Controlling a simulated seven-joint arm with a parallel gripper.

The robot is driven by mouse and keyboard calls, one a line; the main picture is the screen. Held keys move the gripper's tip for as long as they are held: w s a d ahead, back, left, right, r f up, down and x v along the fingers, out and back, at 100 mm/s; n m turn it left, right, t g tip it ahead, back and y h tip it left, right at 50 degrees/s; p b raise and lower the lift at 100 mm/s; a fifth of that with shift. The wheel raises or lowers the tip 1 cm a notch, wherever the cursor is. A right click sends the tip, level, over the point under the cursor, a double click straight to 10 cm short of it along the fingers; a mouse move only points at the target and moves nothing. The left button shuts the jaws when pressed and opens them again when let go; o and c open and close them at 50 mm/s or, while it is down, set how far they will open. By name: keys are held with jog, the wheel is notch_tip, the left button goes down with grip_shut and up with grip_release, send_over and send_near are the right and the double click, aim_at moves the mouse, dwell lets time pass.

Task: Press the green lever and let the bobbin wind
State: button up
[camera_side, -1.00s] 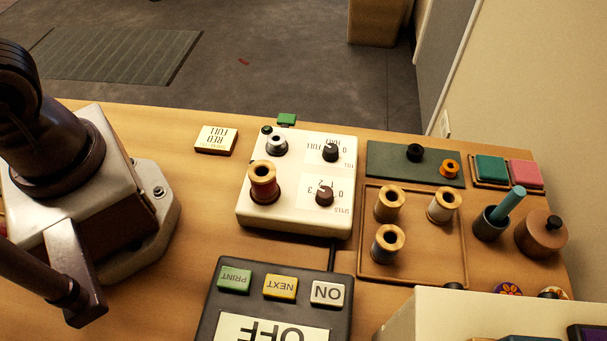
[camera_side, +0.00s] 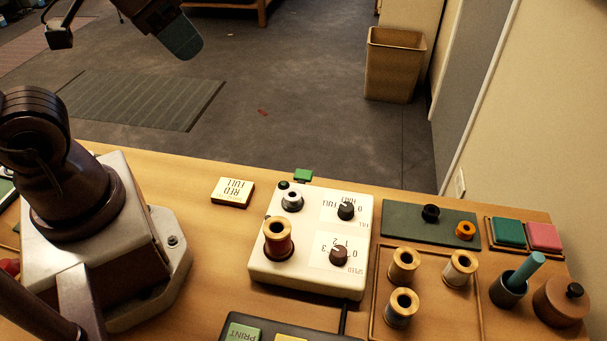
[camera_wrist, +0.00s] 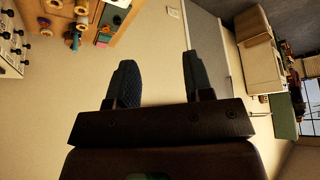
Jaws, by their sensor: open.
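The white bobbin winder (camera_side: 312,275) stands on the table in the side view. The green lever (camera_side: 303,175) shows at its back edge. A silver bobbin (camera_side: 292,200) sits on the winder near the lever, and a spool of dark red thread (camera_side: 278,240) stands in front of it. Two knobs, fill (camera_side: 347,210) and speed (camera_side: 338,256), are on its right part. A card (camera_side: 233,192) reading "RED FULL" lies to the left. My gripper (camera_wrist: 158,75) is open and empty in the wrist view, away from the winder, with the wall behind its fingers.
A wooden tray (camera_side: 475,300) with several spools is right of the winder. Behind it a dark green board (camera_side: 400,219) holds a black and an orange piece. A cup (camera_side: 508,290) and a round brown pot (camera_side: 562,302) stand far right. A button box (camera_side: 262,328) is in front.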

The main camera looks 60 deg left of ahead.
grip_shut()
dwell(1.5)
